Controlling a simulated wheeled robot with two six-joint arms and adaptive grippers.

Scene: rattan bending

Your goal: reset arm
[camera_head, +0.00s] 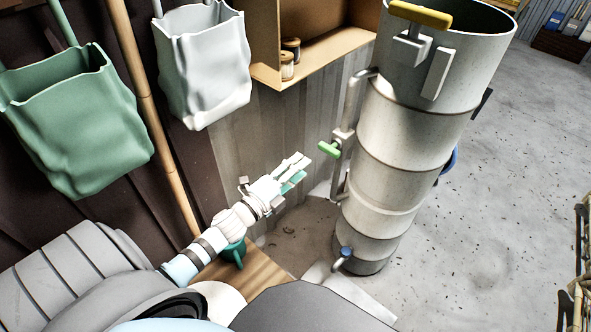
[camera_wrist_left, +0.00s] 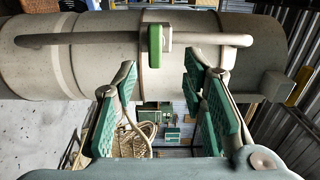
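My left gripper (camera_head: 292,173) reaches in from the lower left, to the left of a tall grey metal cylinder (camera_head: 395,150). In the left wrist view its two green-padded fingers (camera_wrist_left: 160,85) are spread apart with nothing between them. The cylinder (camera_wrist_left: 85,55) lies across the top of that view, beyond the fingertips. Its side pipe carries a green valve handle (camera_head: 329,149), which also shows in the left wrist view (camera_wrist_left: 155,46). The gripper is apart from the handle and the cylinder. My right gripper is not in view.
A yellow handle (camera_head: 420,15) is at the cylinder's top and a blue valve (camera_head: 346,252) near its foot. A green bag (camera_head: 75,120) and a white bag (camera_head: 203,65) hang on the left. A wooden shelf (camera_head: 335,50) is at the back. Floor at right is mostly clear.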

